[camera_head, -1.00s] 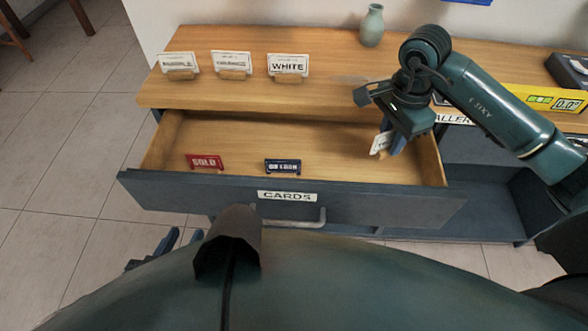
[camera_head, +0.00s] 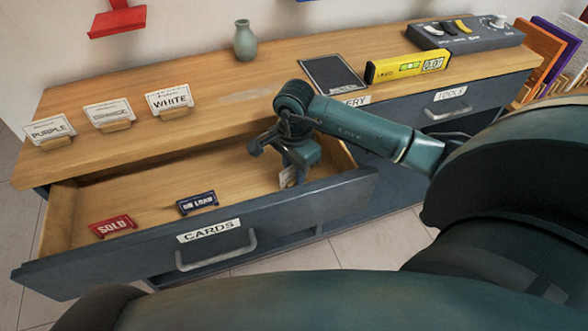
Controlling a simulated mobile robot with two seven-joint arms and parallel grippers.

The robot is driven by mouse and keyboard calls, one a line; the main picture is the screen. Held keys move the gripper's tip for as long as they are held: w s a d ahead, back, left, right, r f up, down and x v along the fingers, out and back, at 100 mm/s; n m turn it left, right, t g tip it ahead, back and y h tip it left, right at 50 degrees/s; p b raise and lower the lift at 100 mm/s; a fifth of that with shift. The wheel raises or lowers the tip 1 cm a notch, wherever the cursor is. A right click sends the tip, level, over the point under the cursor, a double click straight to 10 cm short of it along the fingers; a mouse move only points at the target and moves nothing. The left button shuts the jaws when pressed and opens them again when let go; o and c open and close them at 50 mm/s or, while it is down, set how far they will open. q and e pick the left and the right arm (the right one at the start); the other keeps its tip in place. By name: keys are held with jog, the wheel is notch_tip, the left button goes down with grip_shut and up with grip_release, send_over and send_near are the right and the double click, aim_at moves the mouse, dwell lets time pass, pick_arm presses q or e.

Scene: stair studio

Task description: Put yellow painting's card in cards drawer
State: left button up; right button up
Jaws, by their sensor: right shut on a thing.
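The drawer labelled CARDS (camera_head: 130,247) is pulled open and shows its wooden inside. My right gripper (camera_head: 292,170) points down into the right part of this drawer. It is shut on a small white card (camera_head: 287,178), which is partly hidden by the fingers, and its print cannot be read. I cannot tell whether the card touches the drawer floor. A red SOLD sign (camera_head: 113,226) and a dark blue sign (camera_head: 197,202) stand in the drawer to the left. My left gripper is out of view.
White cards PURPLE (camera_head: 49,129), a middle one (camera_head: 108,113) and WHITE (camera_head: 169,101) stand on the wooden top. The drawer's middle is clear.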

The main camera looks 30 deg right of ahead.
jog(key=shift+f, duration=0.2)
jog(key=o, duration=0.8)
jog(key=shift+o, duration=0.7)
jog(key=shift+r, duration=0.15)
